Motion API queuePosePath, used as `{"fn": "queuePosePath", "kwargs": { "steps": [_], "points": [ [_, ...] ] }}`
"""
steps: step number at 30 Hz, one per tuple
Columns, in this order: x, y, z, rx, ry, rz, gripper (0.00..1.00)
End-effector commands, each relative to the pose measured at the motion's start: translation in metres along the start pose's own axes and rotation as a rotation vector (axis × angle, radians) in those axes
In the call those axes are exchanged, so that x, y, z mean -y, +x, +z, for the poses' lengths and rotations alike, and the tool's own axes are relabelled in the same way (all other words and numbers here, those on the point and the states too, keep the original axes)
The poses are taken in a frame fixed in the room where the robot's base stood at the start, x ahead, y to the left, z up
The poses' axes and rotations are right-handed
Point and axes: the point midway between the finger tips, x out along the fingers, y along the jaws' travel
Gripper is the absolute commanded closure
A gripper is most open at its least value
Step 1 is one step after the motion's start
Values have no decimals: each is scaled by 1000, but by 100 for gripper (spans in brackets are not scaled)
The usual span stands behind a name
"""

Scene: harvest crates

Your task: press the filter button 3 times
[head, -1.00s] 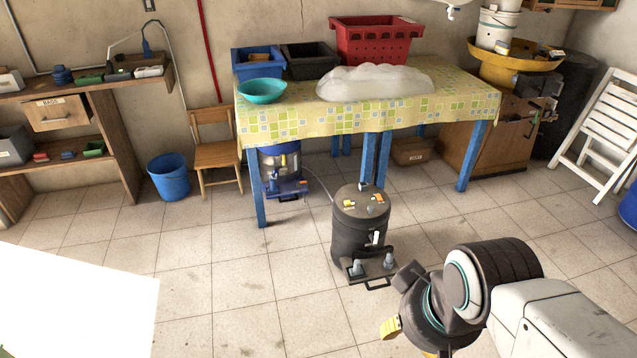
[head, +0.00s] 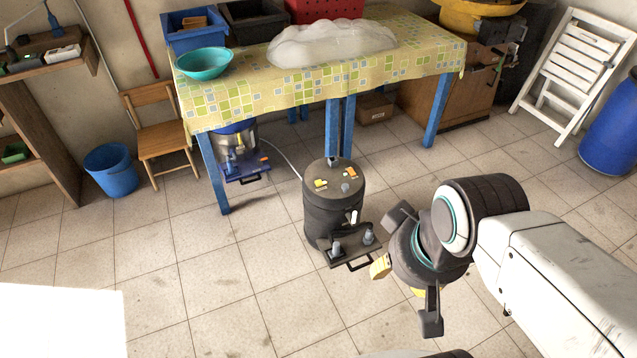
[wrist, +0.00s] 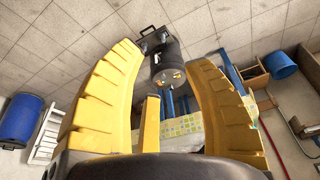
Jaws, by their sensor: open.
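The filter looks to be the dark canister (head: 335,215) standing upright on the tiled floor in front of the table. Its round lid carries small yellow (head: 320,184), orange (head: 351,172) and grey (head: 345,188) parts; I cannot tell which is the button. Two grey fittings and a black handle are low on its front. My gripper (head: 398,280) is to the lower right of the canister in the head view, apart from it. In the wrist view my gripper (wrist: 165,58) is open and empty, its yellow fingers spread, with the canister (wrist: 168,55) beyond, between them.
The table (head: 300,97) with a patterned cloth stands behind the canister; its blue legs are close by. A steel and blue canister (head: 238,155) is under it. A chair (head: 158,135) and blue bucket (head: 112,168) stand left. The floor in front is clear.

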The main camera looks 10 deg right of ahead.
Motion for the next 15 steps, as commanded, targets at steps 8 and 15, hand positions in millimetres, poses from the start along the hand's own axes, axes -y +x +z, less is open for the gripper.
{"fn": "queuePosePath", "kwargs": {
  "steps": [8,15],
  "points": [
    [0,0,0,0,0,0,79],
    [0,0,0,0,0,0,100]
  ]
}}
